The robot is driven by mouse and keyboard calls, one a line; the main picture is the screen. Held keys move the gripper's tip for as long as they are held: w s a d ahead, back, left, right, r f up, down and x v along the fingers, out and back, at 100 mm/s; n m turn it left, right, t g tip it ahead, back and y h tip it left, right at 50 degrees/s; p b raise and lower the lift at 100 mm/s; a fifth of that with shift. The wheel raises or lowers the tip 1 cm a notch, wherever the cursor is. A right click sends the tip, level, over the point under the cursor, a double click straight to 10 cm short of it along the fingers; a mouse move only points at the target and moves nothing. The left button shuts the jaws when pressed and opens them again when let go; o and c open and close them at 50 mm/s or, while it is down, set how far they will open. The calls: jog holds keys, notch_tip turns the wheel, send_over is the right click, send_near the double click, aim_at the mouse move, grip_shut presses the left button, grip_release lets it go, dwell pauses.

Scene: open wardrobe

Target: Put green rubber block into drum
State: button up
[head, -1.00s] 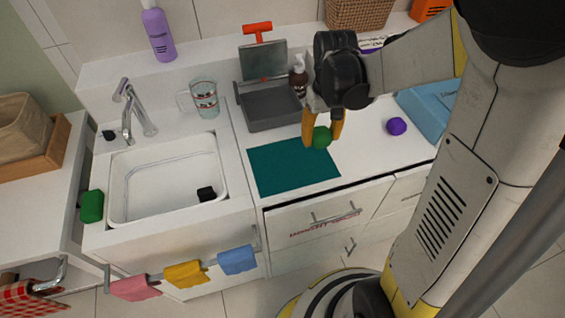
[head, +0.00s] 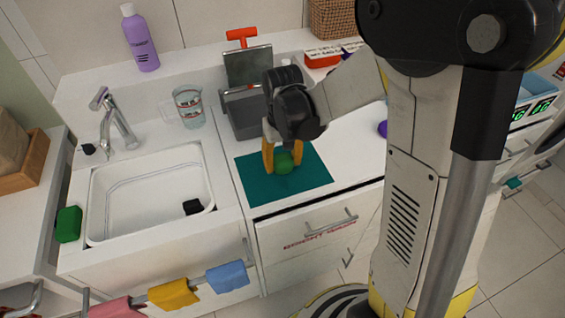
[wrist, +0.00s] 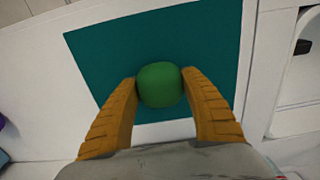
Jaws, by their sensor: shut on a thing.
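My gripper (head: 283,168) is shut on a rounded green block (head: 284,163), held between its two orange fingers over the teal mat (head: 255,188). In the wrist view the green block (wrist: 160,85) sits between the fingertips, with the teal mat (wrist: 90,50) behind it. I cannot tell whether the block touches the mat. A second green block (head: 69,224), with a boxier shape, lies left of the sink. No drum opening is clearly visible; part of a dark round shape (head: 558,138) shows at the right edge.
The white sink (head: 140,215) holds a small black block (head: 193,207). A grey dish rack (head: 245,118) and a measuring cup (head: 188,107) stand behind. A purple ball (head: 383,129) is partly hidden by my arm. Cloths hang on a front rail (head: 200,284). Green displays (head: 543,105) show at right.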

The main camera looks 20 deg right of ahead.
jog(key=shift+f, duration=0.2)
jog(key=o, duration=1.3)
jog(key=shift+r, duration=0.1)
